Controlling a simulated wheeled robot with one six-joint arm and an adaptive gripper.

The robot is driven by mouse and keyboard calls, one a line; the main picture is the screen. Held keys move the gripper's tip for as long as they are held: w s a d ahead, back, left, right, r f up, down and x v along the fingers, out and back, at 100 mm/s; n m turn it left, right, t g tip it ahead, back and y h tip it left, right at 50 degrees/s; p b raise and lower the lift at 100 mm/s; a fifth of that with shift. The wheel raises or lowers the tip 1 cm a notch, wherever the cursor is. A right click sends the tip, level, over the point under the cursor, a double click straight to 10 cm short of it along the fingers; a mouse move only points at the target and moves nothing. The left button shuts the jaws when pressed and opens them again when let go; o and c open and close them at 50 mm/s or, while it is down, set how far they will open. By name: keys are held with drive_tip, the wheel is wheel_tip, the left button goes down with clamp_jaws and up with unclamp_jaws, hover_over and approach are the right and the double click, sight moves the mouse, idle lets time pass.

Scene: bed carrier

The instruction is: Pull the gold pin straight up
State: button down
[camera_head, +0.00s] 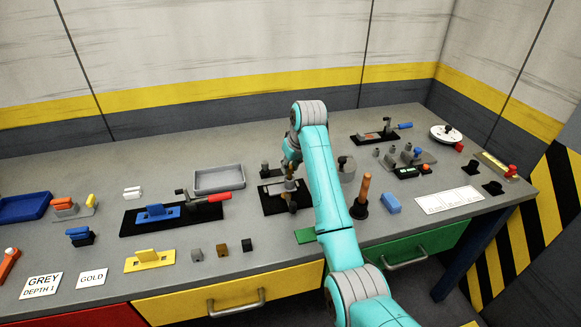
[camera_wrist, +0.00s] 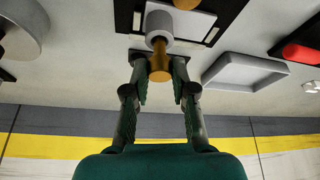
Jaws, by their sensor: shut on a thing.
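The gold pin (camera_wrist: 160,66) shows in the wrist view, with a wide end toward my gripper and a narrower shaft running up to a grey collar (camera_wrist: 158,22). My gripper (camera_wrist: 158,62) has its two dark fingers on either side of the pin's wide end and is shut on it. The shaft appears to enter the collar; how deep it sits is hidden. In the head view my gripper (camera_head: 290,164) is above a black fixture plate (camera_head: 270,204) with a light grey block, and my arm covers part of it.
An empty grey tray (camera_head: 219,180) and a red-handled lever (camera_head: 206,199) stand left of the fixture. A grey round part (camera_head: 346,170) and an orange-handled plunger (camera_head: 362,194) stand close on the right. A green plate (camera_head: 305,236) lies in front.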

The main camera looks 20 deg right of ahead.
drive_tip(key=shift+r, duration=0.4)
idle(0.3)
drive_tip(key=shift+r, duration=0.75)
